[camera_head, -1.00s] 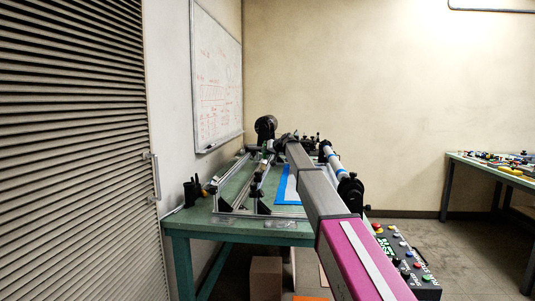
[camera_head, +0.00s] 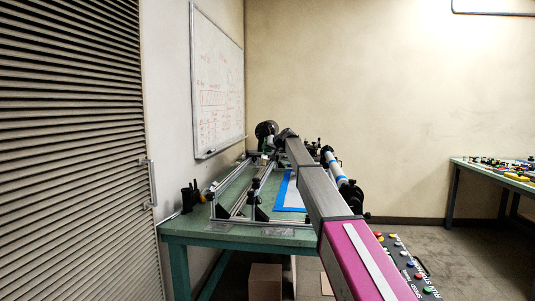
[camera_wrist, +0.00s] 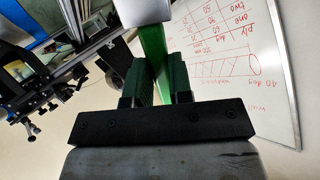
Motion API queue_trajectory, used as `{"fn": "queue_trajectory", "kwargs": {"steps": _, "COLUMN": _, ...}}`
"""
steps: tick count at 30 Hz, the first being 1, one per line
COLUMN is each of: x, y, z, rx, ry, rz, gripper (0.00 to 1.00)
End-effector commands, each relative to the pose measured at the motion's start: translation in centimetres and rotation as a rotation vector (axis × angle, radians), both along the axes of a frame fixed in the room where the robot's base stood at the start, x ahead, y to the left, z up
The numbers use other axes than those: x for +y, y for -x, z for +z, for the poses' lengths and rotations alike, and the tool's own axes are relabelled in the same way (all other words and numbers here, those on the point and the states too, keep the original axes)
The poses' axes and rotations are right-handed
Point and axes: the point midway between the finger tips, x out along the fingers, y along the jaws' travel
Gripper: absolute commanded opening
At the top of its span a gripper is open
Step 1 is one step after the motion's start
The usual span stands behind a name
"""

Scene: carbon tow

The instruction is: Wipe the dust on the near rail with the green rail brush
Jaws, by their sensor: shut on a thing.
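My gripper (camera_wrist: 150,80) is shut on the green rail brush (camera_wrist: 152,52) in the wrist view. The brush's green body stands up between the dark fingers, and a pale block at the top of the view covers its upper end. I cannot tell whether the brush touches a rail. In the head view my arm reaches far over the green table, and its end is small and partly hidden among dark parts. Metal rails (camera_head: 234,192) run along the table left of my arm. Dust on them is too small to make out.
The green table (camera_head: 190,222) carries a blue-edged sheet (camera_head: 281,196) and a black cup of tools (camera_head: 190,195) at its left corner. A whiteboard (camera_head: 217,85) hangs close behind. A button box (camera_head: 410,265) is at lower right, and another table (camera_head: 490,168) stands far right.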

Motion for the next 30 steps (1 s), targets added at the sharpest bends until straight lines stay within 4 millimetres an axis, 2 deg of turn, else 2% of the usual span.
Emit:
{"fn": "queue_trajectory", "kwargs": {"steps": 12, "x": 0.2, "y": -0.1, "z": 3.4, "rx": -0.001, "ry": 0.000, "rz": -0.004, "gripper": 0.00}}
{"fn": "queue_trajectory", "kwargs": {"steps": 30, "x": 0.2, "y": 0.2, "z": 3.5, "rx": 0.000, "ry": -0.001, "rz": -0.004, "gripper": 0.00}}
